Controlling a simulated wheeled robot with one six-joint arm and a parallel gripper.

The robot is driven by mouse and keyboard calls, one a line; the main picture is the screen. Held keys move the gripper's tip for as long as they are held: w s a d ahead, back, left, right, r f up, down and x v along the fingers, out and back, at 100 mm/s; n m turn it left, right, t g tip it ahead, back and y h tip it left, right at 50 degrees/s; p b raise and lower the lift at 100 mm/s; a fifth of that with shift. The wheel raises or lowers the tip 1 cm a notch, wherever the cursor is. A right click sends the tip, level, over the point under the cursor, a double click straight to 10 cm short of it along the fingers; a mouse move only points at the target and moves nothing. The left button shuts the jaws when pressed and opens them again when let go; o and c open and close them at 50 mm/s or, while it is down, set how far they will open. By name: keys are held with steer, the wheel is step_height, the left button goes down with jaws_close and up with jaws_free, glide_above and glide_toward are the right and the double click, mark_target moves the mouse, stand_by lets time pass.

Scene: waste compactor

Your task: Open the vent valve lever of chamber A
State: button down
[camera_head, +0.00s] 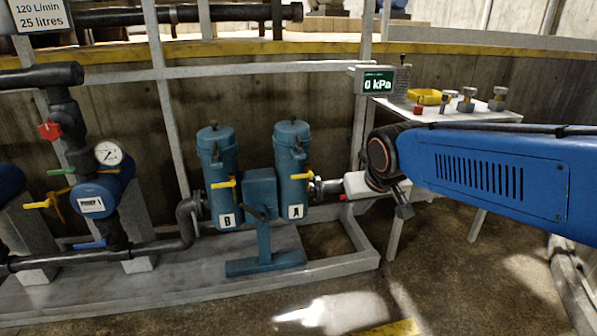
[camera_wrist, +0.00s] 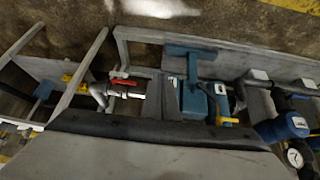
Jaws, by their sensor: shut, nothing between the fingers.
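Chamber A (camera_head: 291,150) is an upright teal cylinder with a white "A" label, right of the similar chamber B (camera_head: 221,215). A yellow lever (camera_head: 295,176) lies roughly level across chamber A's front, pointing right. A yellow lever (camera_wrist: 228,120) beside a teal body also shows in the wrist view, but I cannot tell which chamber it belongs to. My gripper (camera_head: 404,211) is at the end of the blue arm, right of chamber A and apart from it. It is shut and empty, small and partly hidden by my wrist.
A teal stand (camera_head: 263,230) stands before the chambers. A red-handled valve (camera_wrist: 124,82) sits on a pipe in the wrist view. A gauge display (camera_head: 377,83) reads 0 kPa. A side table (camera_head: 455,113) holds small parts. Frame rails (camera_head: 345,269) edge the skid; floor in front is open.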

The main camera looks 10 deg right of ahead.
steer(key=w+a+r+t, duration=0.1)
steer(key=w+a, duration=0.1)
steer(key=w, duration=1.2)
steer(key=t, duration=0.2)
glide_toward(295, 177)
steer(key=w+d+f, duration=0.1)
steer(key=w+f, duration=0.2)
steer(key=w, duration=0.2)
steer(key=shift+w+d+y, duration=0.2)
steer(key=shift+w+y, duration=0.1)
steer(key=shift+a+f+n+h, duration=0.3)
steer(key=shift+f+n+h, duration=0.1)
steer(key=shift+n+h, duration=0.2)
steer(key=shift+a+f+n+h, duration=0.4)
steer(key=shift+f+n+h, duration=0.3)
steer(key=shift+h, duration=0.4)
step_height(295, 177, down, 7)
steer(key=d+n+t+h, duration=0.2)
steer(key=n+h, duration=0.4)
steer(key=h, duration=0.2)
steer(key=shift+d+t+h, duration=0.25)
steer(key=shift+t+h, duration=0.15)
steer(key=shift+d+f, duration=0.15)
steer(key=shift+f, duration=0.05)
